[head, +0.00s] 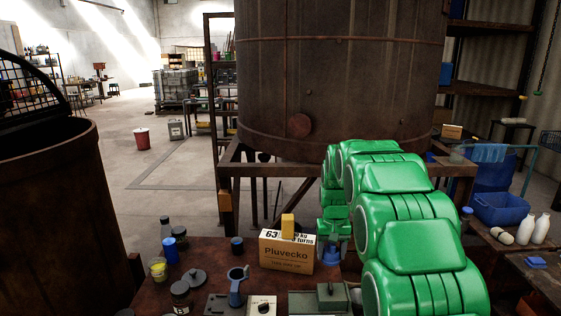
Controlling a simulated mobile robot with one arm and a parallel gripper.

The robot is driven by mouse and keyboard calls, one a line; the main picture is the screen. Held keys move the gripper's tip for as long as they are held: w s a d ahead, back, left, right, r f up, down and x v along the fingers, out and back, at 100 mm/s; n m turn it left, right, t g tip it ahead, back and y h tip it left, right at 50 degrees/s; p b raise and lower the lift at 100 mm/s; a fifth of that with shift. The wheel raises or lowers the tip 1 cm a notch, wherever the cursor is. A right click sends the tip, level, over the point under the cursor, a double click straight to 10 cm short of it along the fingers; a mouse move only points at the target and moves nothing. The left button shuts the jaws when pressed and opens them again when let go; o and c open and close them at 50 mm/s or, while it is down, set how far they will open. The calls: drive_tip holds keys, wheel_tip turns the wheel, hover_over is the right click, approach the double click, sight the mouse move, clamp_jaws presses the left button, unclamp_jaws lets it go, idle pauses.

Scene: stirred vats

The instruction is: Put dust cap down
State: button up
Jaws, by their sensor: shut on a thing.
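My gripper (332,242) points down over the far part of the brown bench (215,258), just right of the cardboard box. It is shut on a small blue piece (331,257), which looks like the dust cap. The blue piece shows below the fingers, close to the bench top. I cannot tell whether it touches the bench. My green arm hides what lies to its right.
The cardboard box (286,258), with a yellow block (288,226) on top, stands close left of my gripper. A blue holder (236,288), a dark lid (193,277) and a dark cup (237,245) stand further left. A grey-green case (312,302) is in front. A large rusty vat (335,85) rises behind.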

drive_tip(key=s+a+f, duration=0.3)
drive_tip(key=s+a, duration=0.9)
drive_tip(key=a, duration=0.4)
drive_tip(key=w+a+f, duration=0.1)
drive_tip(key=w, duration=0.1)
drive_tip(key=w+f, duration=0.1)
drive_tip(key=w, duration=0.2)
drive_tip(key=w+a+f, duration=0.1)
drive_tip(key=w, duration=0.2)
drive_tip(key=shift+w+a+f, duration=0.25)
drive_tip(key=shift+a, duration=0.1)
hover_over(267, 293)
drive_tip(key=s, duration=0.1)
wheel_tip(267, 293, down, 5)
drive_tip(key=shift+d+r, duration=0.1)
drive_tip(key=shift+d, duration=0.05)
drive_tip(key=shift+w+f, duration=0.6)
drive_tip(key=shift+f, duration=1.6)
